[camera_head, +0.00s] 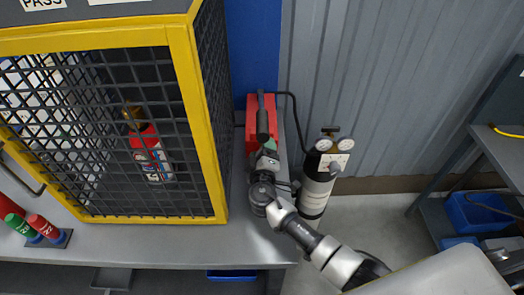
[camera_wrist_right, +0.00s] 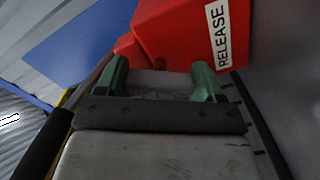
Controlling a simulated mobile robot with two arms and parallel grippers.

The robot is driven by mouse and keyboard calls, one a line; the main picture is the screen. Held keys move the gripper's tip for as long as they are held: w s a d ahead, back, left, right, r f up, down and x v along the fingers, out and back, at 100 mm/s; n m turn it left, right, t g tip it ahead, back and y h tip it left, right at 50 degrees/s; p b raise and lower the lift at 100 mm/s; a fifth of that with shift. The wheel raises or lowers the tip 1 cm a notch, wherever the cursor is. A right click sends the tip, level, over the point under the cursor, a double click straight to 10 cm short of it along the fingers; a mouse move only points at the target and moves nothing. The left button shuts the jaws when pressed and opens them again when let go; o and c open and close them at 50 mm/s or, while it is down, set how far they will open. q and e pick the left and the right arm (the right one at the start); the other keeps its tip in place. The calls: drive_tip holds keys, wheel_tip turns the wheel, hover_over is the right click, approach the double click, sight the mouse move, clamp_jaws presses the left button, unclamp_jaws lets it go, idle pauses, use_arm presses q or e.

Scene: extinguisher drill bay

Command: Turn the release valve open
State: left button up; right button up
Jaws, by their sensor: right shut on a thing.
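The release valve has a red body (camera_head: 253,134) on the bench beside the cage, with a black lever (camera_head: 262,115) over it. In the right wrist view the red body (camera_wrist_right: 182,32) carries a white RELEASE label (camera_wrist_right: 218,35). My right gripper (camera_head: 268,149) is at the near end of the lever. Its green fingers (camera_wrist_right: 162,80) stand apart beside the red body in the wrist view. It is shut on the lever, though the contact is largely hidden. My left gripper is not in view.
A yellow-framed mesh cage (camera_head: 184,95) holding a red extinguisher (camera_head: 150,150) stands close on the left. The grey bench top (camera_head: 150,246) is clear in front of the cage. Blue bins (camera_head: 475,212) are at far right.

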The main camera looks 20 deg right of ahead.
drive_tip(key=shift+f+n+b, duration=0.1)
drive_tip(key=shift+n+b, duration=0.5)
drive_tip(key=shift+n, duration=0.6)
drive_tip(key=shift+n+b, duration=0.35)
drive_tip(key=shift+n, duration=1.45)
drive_tip(key=o, duration=0.9)
drive_tip(key=shift+o, duration=0.2)
drive_tip(key=shift+s, duration=0.15)
drive_tip(key=b+v, duration=0.2)
drive_tip(key=v, duration=0.7)
drive_tip(key=shift+s+a, duration=0.1)
drive_tip(key=shift+s, duration=0.25)
drive_tip(key=shift+s+a, duration=0.15)
drive_tip(key=shift+s, duration=0.3)
